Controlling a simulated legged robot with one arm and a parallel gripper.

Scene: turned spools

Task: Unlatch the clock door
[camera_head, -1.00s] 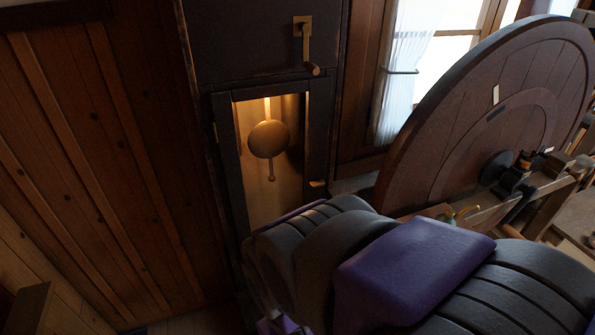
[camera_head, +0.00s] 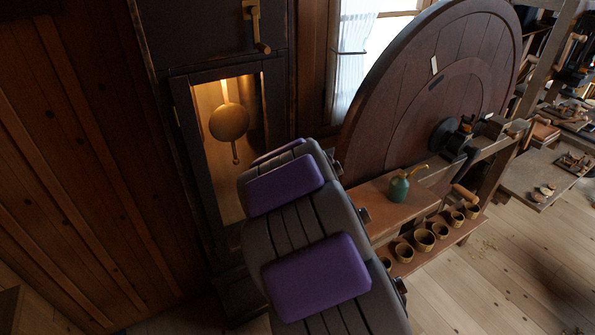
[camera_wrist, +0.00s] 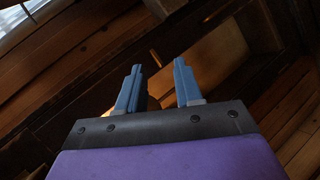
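The tall dark clock case stands left of centre in the head view. Its lower door (camera_head: 183,130) has a dark frame around a lit window, with a round pendulum (camera_head: 229,122) hanging inside. A brass lever handle (camera_head: 254,27) is on the dark panel above the door, hanging down with its grip at the bottom. The door looks shut. My arm covers its lower right part. My gripper (camera_wrist: 158,77) is hidden behind my arm in the head view. In the wrist view its two blue fingers are apart with nothing between them, before a dark frame and a lit brownish panel.
A large wooden wheel (camera_head: 430,85) stands right of the clock, close to my arm. A bench (camera_head: 395,200) beside it holds a green oil can (camera_head: 398,188); several small cups sit on a lower shelf. A plank wall (camera_head: 70,150) is on the left. Floor at right is open.

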